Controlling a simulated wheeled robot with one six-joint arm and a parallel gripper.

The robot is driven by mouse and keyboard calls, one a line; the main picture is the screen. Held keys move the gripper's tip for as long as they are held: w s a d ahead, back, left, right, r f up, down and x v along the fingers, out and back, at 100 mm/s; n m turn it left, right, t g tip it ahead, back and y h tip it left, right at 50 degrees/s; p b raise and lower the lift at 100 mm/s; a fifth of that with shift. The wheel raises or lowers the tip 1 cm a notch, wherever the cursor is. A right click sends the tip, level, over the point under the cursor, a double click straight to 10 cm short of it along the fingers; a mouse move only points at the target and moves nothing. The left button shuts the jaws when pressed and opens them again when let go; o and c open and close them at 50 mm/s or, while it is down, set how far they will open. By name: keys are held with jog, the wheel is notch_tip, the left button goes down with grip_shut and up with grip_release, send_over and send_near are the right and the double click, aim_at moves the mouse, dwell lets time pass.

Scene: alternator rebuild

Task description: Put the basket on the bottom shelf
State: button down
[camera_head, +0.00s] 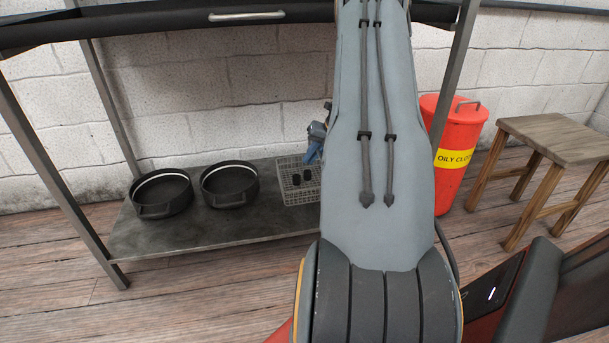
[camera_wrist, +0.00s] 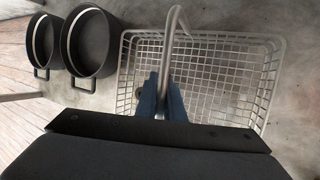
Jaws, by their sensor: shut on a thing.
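The basket (camera_head: 290,190) is a light grey wire basket with a raised handle. In the head view it is at the right part of the bottom shelf (camera_head: 215,222), partly hidden behind my arm. It looks level and at shelf height; I cannot tell for sure whether its base touches the shelf. In the wrist view the basket (camera_wrist: 262,100) fills the middle and right. My gripper (camera_wrist: 166,100) has blue fingers shut on the basket's handle (camera_wrist: 168,45). In the head view the gripper (camera_head: 314,145) shows only partly beside my arm.
Two black pots, the left one (camera_head: 160,208) and the right one (camera_head: 230,200), stand on the shelf left of the basket. Metal table legs (camera_head: 45,165) frame the shelf. A red bin (camera_head: 456,165) and a wooden stool (camera_head: 560,140) stand to the right.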

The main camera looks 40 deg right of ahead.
notch_tip(320, 180, down, 5)
jog(key=b, duration=0.2)
jog(key=shift+f+b, duration=0.15)
jog(key=shift+b, duration=0.15)
jog(key=c, duration=1.9)
grip_release()
jog(key=shift+o, duration=0.2)
jog(key=p+v, duration=0.6)
jog(key=v, duration=0.6)
